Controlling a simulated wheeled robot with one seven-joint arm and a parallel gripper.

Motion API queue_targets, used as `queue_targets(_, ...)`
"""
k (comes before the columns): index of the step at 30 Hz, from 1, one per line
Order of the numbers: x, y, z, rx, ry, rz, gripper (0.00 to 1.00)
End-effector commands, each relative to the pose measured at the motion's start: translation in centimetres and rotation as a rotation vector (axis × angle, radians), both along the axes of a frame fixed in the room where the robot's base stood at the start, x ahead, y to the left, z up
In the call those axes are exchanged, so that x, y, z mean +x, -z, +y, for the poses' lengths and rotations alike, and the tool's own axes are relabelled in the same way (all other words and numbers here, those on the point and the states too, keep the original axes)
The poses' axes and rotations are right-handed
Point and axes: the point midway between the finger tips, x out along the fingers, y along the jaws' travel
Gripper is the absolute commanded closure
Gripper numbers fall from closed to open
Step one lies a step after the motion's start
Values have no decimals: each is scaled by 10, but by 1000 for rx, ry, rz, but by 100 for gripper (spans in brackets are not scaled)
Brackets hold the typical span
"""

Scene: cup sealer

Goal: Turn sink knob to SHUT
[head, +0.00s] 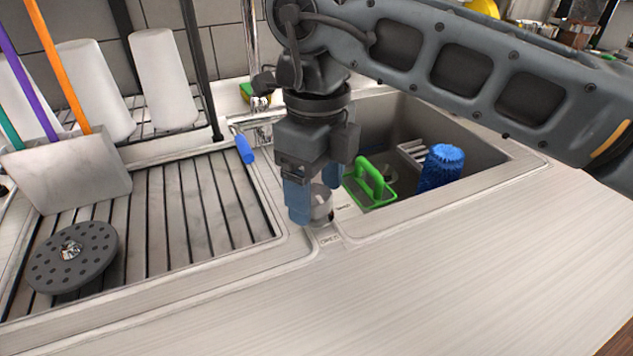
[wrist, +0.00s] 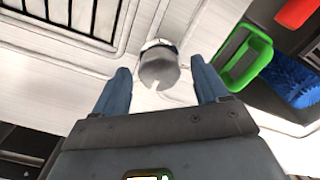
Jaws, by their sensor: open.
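The sink knob (head: 321,205) is a short grey metal cylinder on the sink's front rim, between the drainboard and the basin. In the wrist view the knob (wrist: 158,68) shows its round top with a pale notch at its near edge. My gripper (head: 312,205) points down at the knob. In the wrist view my gripper's blue fingers (wrist: 163,85) are open, one on each side of the knob, with visible gaps. A small label plate (head: 330,239) lies in front of the knob; its lettering is too small to read.
The ribbed drainboard (head: 165,205) with a grey strainer disc (head: 72,257) is at left. The basin at right holds a green-handled item (head: 370,182) and a blue brush (head: 441,167). A blue-handled tool (head: 244,148) lies behind the gripper. The front counter (head: 430,280) is clear.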

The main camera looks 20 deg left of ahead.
Motion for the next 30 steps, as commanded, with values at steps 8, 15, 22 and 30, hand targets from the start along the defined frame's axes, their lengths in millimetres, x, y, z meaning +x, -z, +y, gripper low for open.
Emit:
queue_targets(8,0,0,0,0,0,0,37)
queue_targets(15,0,0,0,1,0,0,60)
queue_targets(22,0,0,0,1,0,0,82)
queue_targets(30,1,0,0,1,-25,-1,82)
